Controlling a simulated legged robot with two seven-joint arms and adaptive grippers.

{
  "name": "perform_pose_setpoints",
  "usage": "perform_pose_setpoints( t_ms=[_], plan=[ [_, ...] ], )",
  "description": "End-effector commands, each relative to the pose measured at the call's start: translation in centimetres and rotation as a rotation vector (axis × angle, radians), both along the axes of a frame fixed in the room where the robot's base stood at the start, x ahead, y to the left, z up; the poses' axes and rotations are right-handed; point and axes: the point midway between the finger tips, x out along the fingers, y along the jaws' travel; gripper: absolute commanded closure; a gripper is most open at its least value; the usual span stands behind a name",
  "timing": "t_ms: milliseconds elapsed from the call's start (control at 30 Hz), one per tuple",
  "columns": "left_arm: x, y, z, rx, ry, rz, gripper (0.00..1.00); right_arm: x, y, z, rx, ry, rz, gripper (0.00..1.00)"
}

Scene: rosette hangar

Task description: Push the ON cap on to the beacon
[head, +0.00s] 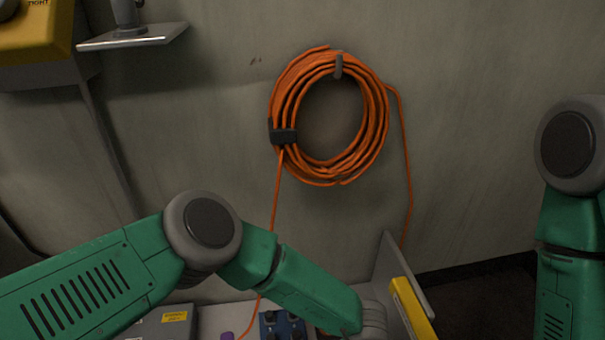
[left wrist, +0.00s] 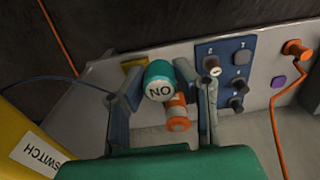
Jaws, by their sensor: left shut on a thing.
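A blue panel (left wrist: 226,72) with several knobs lies on the pale bench (left wrist: 252,112). Near it are a purple block (left wrist: 279,82) and an orange plug (left wrist: 296,49) with a cable. A yellow box (left wrist: 28,148) is at left. A coiled orange cable (head: 290,100) hangs on the wall.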

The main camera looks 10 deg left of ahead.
Motion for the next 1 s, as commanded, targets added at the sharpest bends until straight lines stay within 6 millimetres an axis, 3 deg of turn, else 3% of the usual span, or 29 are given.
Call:
perform_pose_setpoints(
  t_ms=[267,633,1000],
  plan=[
    [0.4,0.1,-0.1,0.0,-0.001,0.002,1.0,0.0,0.0,-0.3,0.0,0.0,0.0,0.52],
    [2.9,0.9,-0.2,0.0,-0.001,0.001,1.0,0.0,0.0,-1.9,0.0,0.0,0.0,0.52],
    [5.4,1.6,0.0,0.0,-0.001,0.002,1.0,0.0,0.0,-2.0,0.0,0.0,0.0,0.52]
  ],
)
